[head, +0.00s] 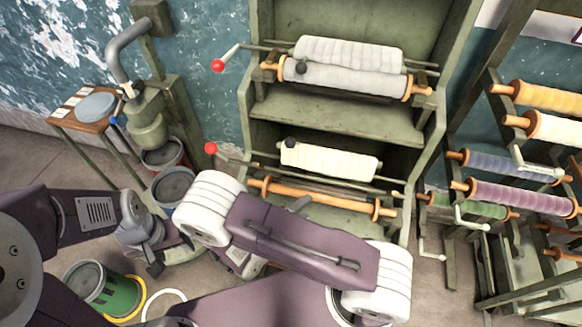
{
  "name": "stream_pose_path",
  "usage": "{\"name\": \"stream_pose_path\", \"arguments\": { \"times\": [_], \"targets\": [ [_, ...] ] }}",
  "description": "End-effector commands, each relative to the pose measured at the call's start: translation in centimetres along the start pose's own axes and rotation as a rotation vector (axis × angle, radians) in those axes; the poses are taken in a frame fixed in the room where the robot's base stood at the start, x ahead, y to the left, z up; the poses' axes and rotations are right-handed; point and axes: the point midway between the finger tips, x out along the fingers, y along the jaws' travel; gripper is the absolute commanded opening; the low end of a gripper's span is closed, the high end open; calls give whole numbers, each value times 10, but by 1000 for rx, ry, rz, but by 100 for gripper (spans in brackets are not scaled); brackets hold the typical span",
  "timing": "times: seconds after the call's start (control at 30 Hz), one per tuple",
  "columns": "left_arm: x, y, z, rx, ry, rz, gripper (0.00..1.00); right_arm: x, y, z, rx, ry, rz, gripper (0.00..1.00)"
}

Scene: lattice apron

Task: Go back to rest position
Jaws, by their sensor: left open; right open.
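My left gripper (169,256) hangs at the end of the dark purple arm from the left. Its fingers are apart, with nothing seen between them. It shows in front of the floor, below the grey-topped tubs and up and right of the green bucket. My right arm is folded across the lower middle, in front of the rack's lower part. Its long purple link and white joints hide my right gripper.
A green rack (259,107) holds a grey roll (345,76) and a cream roll (330,161), with red-knobbed cranks. Coloured spools, including a purple one (520,196), fill a stand at right. A green bucket (122,294), a tub (172,186) and a small table (67,117) stand left.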

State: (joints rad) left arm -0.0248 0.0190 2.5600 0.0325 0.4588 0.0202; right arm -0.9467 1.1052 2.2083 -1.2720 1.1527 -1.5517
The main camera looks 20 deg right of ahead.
Motion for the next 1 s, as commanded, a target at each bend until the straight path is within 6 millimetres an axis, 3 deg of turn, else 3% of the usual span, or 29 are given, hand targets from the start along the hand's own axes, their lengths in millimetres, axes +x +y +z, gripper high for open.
{"name": "stream_pose_path", "arguments": {
  "times": [0.17,0.27,0.37,0.47,0.6,0.67,0.77,0.8,0.87,0.9,1.0],
  "targets": [
    [0,0,0,0,0,0,55,1,0,0,1,3,0,52],
    [0,0,0,0,0,0,55,11,-9,-5,47,51,17,52],
    [0,0,0,0,0,0,55,30,-48,-10,224,148,63,52],
    [0,0,0,0,0,0,55,46,-87,-52,484,351,127,52],
    [0,0,0,0,0,0,55,34,-96,-121,1110,735,239,52],
    [0,0,0,0,0,0,55,20,-89,-136,1438,915,261,52],
    [0,0,0,0,0,0,55,-9,-78,-134,2038,1249,246,52],
    [0,0,0,0,0,0,55,-20,-75,-126,2258,1386,217,52],
    [0,0,0,0,0,0,55,-32,-73,-110,2527,1578,159,52],
    [0,0,0,0,0,0,55,-40,-71,-99,-2629,-1679,-108,52],
    [0,0,0,0,0,0,55,-50,-65,-78,-2290,-1565,60,52]
  ]
}}
